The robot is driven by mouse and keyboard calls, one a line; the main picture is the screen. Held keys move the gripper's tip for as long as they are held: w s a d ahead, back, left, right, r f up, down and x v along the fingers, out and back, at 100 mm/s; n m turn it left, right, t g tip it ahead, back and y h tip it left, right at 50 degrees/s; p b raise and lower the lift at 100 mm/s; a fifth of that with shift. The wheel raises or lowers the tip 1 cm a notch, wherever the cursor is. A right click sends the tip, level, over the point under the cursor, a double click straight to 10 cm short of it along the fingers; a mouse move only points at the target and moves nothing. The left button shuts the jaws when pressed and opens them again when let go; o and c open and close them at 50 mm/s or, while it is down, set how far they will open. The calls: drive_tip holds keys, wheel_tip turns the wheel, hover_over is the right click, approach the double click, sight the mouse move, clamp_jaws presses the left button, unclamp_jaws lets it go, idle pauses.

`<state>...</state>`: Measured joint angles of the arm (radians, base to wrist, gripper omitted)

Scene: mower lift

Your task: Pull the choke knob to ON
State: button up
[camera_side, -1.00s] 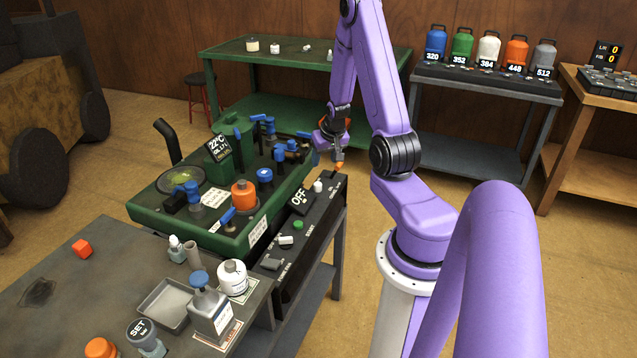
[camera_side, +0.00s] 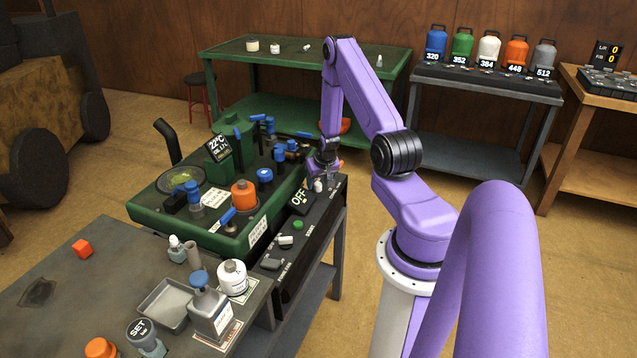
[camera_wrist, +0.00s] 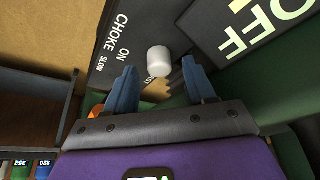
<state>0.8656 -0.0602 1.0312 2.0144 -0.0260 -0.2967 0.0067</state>
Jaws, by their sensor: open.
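A white knob (camera_wrist: 158,60) stands on the dark control panel (camera_wrist: 100,68) beside the white lettering CHOKE and ON. It also shows in the side view (camera_side: 318,186), just below my gripper (camera_side: 324,174). In the wrist view my gripper (camera_wrist: 159,66) is open, with one blue finger to the left of the knob and one to the right. The knob appears between the fingertips, with a gap on both sides. I cannot tell how far the fingertips are above the panel. The knob's stem is hidden beneath its cap.
A tilted OFF display (camera_side: 300,198) rises close beside the knob and also shows in the wrist view (camera_wrist: 262,22). The green mower deck (camera_side: 240,243) borders the panel. An orange part (camera_wrist: 157,92) lies between the fingers, partly hidden. Farther along are a green button (camera_side: 298,225) and switches.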

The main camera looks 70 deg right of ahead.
drive_tip(key=shift+w+d+f, duration=0.15)
drive_tip(key=shift+f, duration=0.35)
clamp_jaws()
drive_tip(key=shift+s, duration=1.8)
drive_tip(key=shift+c, duration=0.6)
unclamp_jaws()
drive_tip(key=shift+s, duration=0.1)
drive_tip(key=shift+o, duration=0.6)
drive_tip(key=v, duration=1.7)
drive_tip(key=shift+r, duration=0.25)
